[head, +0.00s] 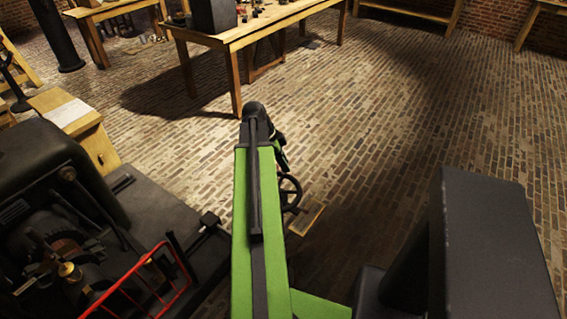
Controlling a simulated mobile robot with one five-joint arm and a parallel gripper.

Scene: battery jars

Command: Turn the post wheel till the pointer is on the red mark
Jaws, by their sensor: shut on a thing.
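The post wheel (290,193) is a dark spoked handwheel low down in the middle of the head view, just right of my green arm. Its left part is hidden by the arm. My gripper (283,168) points down at the wheel's upper edge, with a small green and black part showing past the arm's end. It is shut on the wheel, though its fingertips are mostly hidden. The pointer and the red mark cannot be made out.
A dark machine (60,215) with a red rail frame (150,283) stands at the left. A wooden workbench (235,42) with small items is behind the wheel. A small wooden-edged plate (305,219) lies by the wheel. The brick floor (420,130) at right is clear.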

